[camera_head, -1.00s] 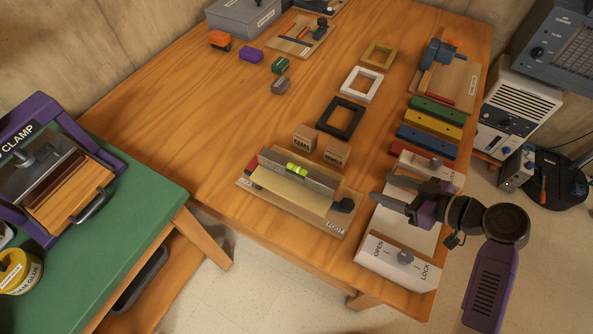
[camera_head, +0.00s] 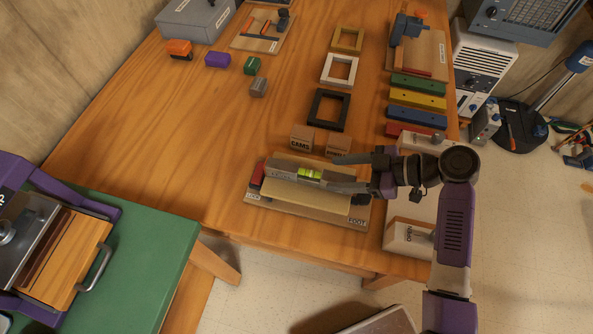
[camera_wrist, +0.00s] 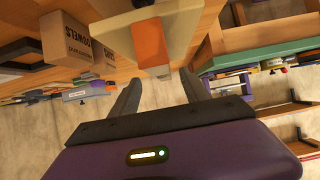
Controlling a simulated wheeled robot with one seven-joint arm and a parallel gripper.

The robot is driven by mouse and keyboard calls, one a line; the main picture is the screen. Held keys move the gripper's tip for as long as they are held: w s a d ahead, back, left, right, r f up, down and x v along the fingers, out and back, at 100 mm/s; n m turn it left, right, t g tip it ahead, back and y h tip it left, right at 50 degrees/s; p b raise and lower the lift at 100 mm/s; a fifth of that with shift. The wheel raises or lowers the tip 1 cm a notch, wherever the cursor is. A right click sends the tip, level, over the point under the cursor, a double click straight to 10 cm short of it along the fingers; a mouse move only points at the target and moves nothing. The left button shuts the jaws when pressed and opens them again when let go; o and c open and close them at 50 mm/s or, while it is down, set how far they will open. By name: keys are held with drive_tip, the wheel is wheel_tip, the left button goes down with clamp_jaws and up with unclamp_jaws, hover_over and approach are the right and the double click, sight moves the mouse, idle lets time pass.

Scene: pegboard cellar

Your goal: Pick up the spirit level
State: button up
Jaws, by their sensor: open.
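The spirit level (camera_head: 285,170) is a grey bar with a bright yellow-green vial. In the head view it lies along a pale block on a wooden board (camera_head: 262,208) at the table's near edge. My gripper (camera_head: 349,172) is open and reaches in from the right, its fingers pointing left. The fingertips are by the level's right end and partly cover it; I cannot tell whether they touch it. In the wrist view the open fingers (camera_wrist: 160,95) point at a pale piece with an orange part (camera_wrist: 149,45); I cannot make out the level there.
Two small wooden boxes (camera_head: 301,138) stand just behind the board; one marked dowels (camera_wrist: 72,40) shows in the wrist view. A black frame (camera_head: 328,110) and coloured bars (camera_head: 417,100) lie farther back. The table's left middle is clear.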

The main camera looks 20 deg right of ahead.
sight(318, 173)
drive_tip(key=x, duration=0.2)
drive_tip(key=p+x, duration=0.1)
drive_tip(key=x, duration=0.5)
drive_tip(key=shift+a+r+p, duration=0.25)
drive_tip(key=shift+r+p, duration=0.05)
clamp_jaws()
